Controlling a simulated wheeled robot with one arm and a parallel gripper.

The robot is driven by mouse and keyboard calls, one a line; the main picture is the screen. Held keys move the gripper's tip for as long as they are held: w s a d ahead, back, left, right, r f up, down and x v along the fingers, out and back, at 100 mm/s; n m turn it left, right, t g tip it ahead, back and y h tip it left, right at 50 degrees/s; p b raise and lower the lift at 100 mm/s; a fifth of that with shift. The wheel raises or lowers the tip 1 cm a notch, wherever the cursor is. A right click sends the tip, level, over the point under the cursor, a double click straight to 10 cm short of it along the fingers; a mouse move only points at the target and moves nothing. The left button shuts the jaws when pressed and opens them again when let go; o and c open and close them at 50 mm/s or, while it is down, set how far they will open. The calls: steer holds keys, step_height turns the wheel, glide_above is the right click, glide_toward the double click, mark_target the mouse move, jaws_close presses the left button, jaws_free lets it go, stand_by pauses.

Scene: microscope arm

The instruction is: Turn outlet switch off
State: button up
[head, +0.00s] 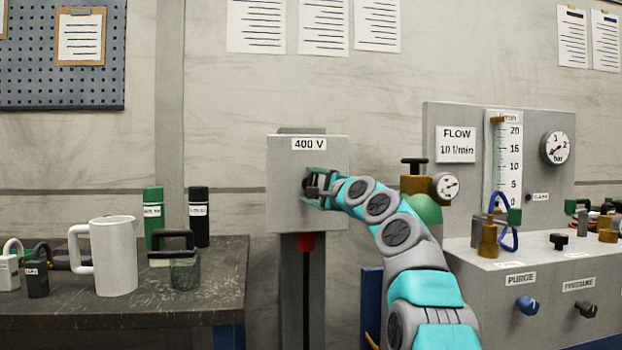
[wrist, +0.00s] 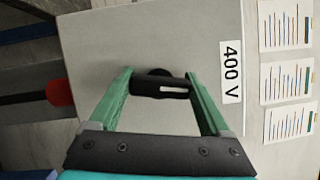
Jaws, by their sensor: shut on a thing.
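The outlet switch is a black rotary handle (wrist: 161,87) on the front of a grey box (head: 285,160) labelled 400 V. The box stands on a dark post, with a red part (head: 306,241) below it. My gripper (head: 316,184) is at the front of the box, and its green fingers are on both sides of the black handle. In the wrist view my gripper (wrist: 160,88) is shut on the handle, one finger against each end. The wrist view is turned sideways, so the label reads vertically. In the head view my gripper hides most of the handle.
A dark bench (head: 218,292) at the left holds a white jug (head: 115,262), padlocks and bottles. A grey flow panel (head: 460,190) with gauges, valves and knobs stands at the right.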

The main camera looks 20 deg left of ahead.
steer(key=shift+n+g+h+p, duration=0.35)
steer(key=shift+n+p, duration=0.35)
steer(key=shift+n, duration=0.4)
steer(key=shift+a+f, duration=0.1)
steer(key=shift+f, duration=0.05)
steer(key=o, duration=1.2)
steer(key=shift+s, duration=0.1)
steer(key=shift+b+v, duration=2.1)
steer(key=shift+v, duration=1.75)
